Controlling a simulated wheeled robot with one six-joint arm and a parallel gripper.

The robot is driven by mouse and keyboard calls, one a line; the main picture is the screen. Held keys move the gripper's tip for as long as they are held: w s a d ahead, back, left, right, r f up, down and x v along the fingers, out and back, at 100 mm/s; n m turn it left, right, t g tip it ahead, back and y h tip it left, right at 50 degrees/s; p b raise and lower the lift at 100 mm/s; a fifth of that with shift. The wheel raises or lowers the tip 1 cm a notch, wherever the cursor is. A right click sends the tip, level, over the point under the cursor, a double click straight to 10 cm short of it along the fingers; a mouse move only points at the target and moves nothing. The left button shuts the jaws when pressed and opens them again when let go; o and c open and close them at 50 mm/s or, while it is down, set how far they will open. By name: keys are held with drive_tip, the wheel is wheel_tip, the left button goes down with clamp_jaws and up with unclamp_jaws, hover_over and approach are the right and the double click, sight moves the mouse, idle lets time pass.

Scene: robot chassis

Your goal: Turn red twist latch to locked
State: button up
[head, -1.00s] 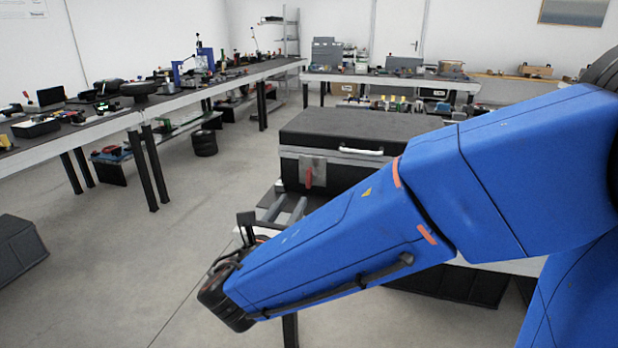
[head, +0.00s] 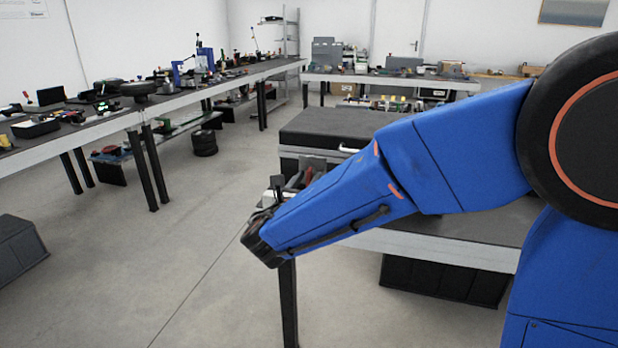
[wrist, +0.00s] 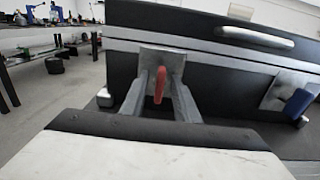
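The case (head: 335,124) is a dark box with a pale metal band, standing on a table. The red twist latch (wrist: 159,86) is on a grey metal plate (wrist: 150,56) on the front of the case. Its handle points almost straight down in the wrist view. My gripper (wrist: 160,90) is open, with one grey finger on each side of the red handle. The fingers reach close to the plate; whether either touches the handle I cannot tell. In the head view my gripper (head: 287,183) is at the case front, and my arm mostly hides the latch.
A blue latch (wrist: 298,101) is on another plate at the right of the case front. A silver handle (wrist: 255,38) is above, between the latches. A long workbench (head: 170,98) with tools is at the left. Open floor (head: 180,240) lies between.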

drive_tip(key=shift+x, duration=0.85)
clamp_jaws()
